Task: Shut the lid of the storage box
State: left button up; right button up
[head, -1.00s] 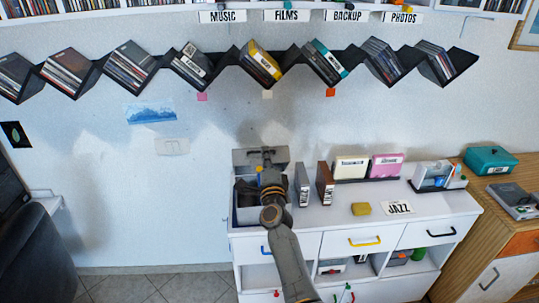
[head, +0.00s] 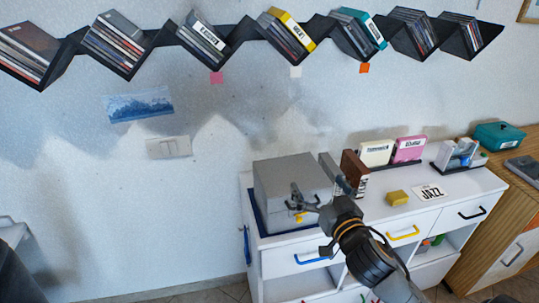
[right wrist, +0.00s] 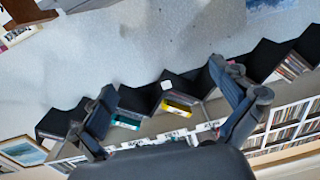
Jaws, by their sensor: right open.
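The storage box (head: 292,178) stands at the left end of the white cabinet. Its grey lid is down over the dark blue lower part (head: 257,214), and no open interior shows. A small yellow piece (head: 299,217) shows at the lid's front, beside my gripper. My right gripper (head: 303,202) is at the front of the box, in front of the lid; I cannot tell whether it touches. In the right wrist view its two fingers (right wrist: 163,78) are spread with nothing between them. My left gripper is not in view.
Upright cases, including a brown one (head: 354,170), stand right of the box. A yellow block (head: 397,198) and a JAZZ card (head: 429,192) lie on the cabinet top (head: 455,183). A black zigzag shelf (head: 233,37) with discs hangs above on the wall.

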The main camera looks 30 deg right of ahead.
jog(key=w+d+p, duration=0.3)
jog(key=w, duration=0.9)
jog(key=shift+w+r+p, duration=0.2)
jog(key=shift+r+p, duration=0.1)
jog(key=shift+p, duration=0.1)
jog(key=shift+c, duration=0.8)
jog(key=c, duration=1.1)
grip_shut()
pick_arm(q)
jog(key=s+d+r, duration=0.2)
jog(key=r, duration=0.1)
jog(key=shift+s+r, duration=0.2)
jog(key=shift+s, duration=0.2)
